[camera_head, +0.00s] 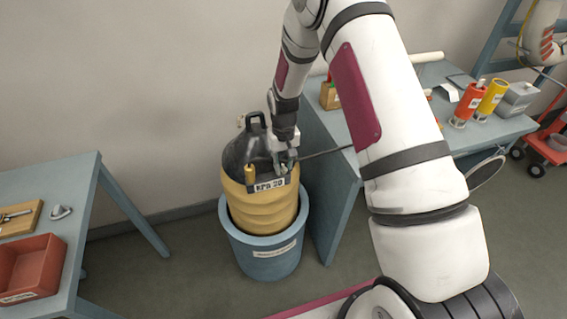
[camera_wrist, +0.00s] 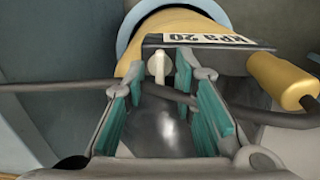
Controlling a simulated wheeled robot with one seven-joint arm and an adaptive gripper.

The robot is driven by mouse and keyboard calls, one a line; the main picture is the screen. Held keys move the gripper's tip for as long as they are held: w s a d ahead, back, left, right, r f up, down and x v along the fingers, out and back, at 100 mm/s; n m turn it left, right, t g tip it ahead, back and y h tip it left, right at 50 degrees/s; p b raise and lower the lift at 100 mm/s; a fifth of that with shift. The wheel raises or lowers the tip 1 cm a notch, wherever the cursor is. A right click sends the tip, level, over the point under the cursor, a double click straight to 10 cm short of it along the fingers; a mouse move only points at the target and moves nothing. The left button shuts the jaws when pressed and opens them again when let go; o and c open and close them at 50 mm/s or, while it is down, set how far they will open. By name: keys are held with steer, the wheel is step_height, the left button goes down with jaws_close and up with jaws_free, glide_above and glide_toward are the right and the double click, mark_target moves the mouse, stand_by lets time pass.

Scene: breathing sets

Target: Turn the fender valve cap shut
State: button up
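The fender is a ribbed yellow body (camera_head: 258,212) with a dark top (camera_head: 243,148), standing in a blue tub (camera_head: 265,258). A label plate (camera_head: 269,184) is on its front. In the wrist view, a small cream knob (camera_wrist: 159,66), apparently the valve cap, stands beside the label plate (camera_wrist: 215,41). My gripper (camera_head: 285,168) is at the fender's top front. In the wrist view, my gripper (camera_wrist: 161,74) has its teal-padded fingers apart, on either side of the knob. A gap shows left of the knob; contact on the right is unclear. The head view hides the knob behind my gripper.
A yellow-handled part (camera_wrist: 288,83) is right of the fingers; a grey hose (camera_wrist: 70,86) crosses behind them. A blue bench (camera_head: 345,168) with cylinders stands close on the right. A table (camera_head: 75,185) with a red bin (camera_head: 30,268) is at left.

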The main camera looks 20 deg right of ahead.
jaws_close()
steer(key=shift+m, duration=0.3)
steer(key=m+b, duration=0.1)
steer(key=m, duration=0.2)
steer(key=shift+m, duration=0.4)
steer(key=m+b, duration=0.1)
steer(key=m, duration=0.3)
steer(key=shift+d, duration=0.1)
steer(key=m+b, duration=0.1)
steer(key=m, duration=0.4)
steer(key=shift+s, duration=0.1)
steer(key=shift+m+b, duration=0.4)
steer(key=shift+m, duration=1.8)
steer(key=shift+s, duration=0.1)
steer(key=shift+o, duration=1.5)
jaws_free()
